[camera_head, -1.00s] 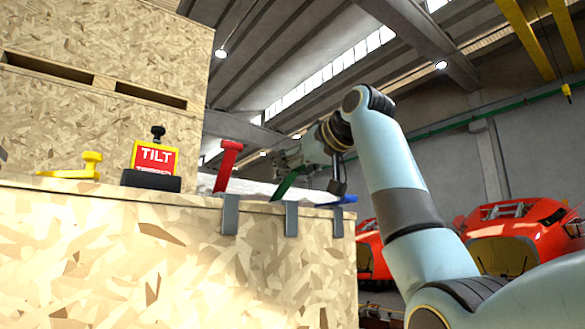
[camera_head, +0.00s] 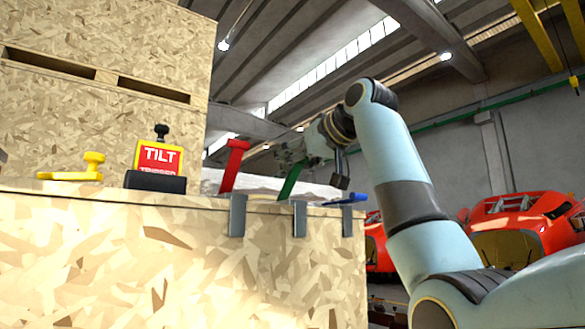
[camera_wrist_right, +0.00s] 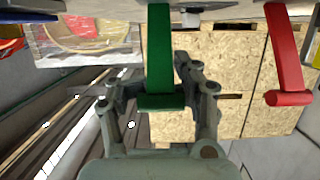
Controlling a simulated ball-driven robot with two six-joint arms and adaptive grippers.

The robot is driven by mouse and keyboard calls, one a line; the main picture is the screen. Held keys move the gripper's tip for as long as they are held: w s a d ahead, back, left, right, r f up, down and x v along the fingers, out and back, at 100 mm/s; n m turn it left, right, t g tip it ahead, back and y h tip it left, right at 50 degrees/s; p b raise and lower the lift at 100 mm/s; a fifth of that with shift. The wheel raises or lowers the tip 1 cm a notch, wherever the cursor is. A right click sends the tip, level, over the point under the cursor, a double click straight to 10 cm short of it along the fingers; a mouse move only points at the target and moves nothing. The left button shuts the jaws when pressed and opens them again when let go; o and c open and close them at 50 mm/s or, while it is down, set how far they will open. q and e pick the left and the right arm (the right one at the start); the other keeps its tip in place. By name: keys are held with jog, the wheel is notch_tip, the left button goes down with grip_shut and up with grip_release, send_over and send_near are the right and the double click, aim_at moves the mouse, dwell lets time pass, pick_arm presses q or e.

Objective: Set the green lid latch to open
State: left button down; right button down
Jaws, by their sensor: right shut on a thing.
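The green latch (camera_head: 291,181) stands tilted up on the top edge of the wooden crate, leaning to the right in the head view. In the right wrist view the green latch (camera_wrist_right: 160,55) runs down from the crate edge to a cross-bar handle between my fingers. My right gripper (camera_head: 294,157) is at the latch's upper end and shut on it; it also shows in the right wrist view (camera_wrist_right: 160,92), with a finger on either side. The red latch (camera_head: 233,165) stands raised to the left, and the blue latch (camera_head: 346,198) lies low to the right. My left gripper is not in view.
A wooden crate (camera_head: 180,255) fills the lower left, with grey latch brackets on its edge. A red TILT indicator (camera_head: 158,160) and a yellow latch-like part (camera_head: 75,172) sit on it. Larger crates stand behind.

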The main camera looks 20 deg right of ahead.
jog(key=shift+s+r, duration=0.1)
jog(key=shift+r, duration=0.5)
jog(key=c, duration=1.2)
grip_release()
jog(key=o, duration=0.7)
jog(key=shift+s+d, duration=0.2)
jog(key=shift+s, duration=0.25)
jog(key=shift+c, duration=0.2)
jog(key=shift+o, duration=0.2)
jog(key=shift+w+a+f, duration=0.15)
jog(key=shift+w+f, duration=0.1)
jog(key=shift+w, duration=0.05)
jog(key=v, duration=1.2)
jog(key=shift+s+f, duration=0.1)
jog(key=shift+c, duration=0.3)
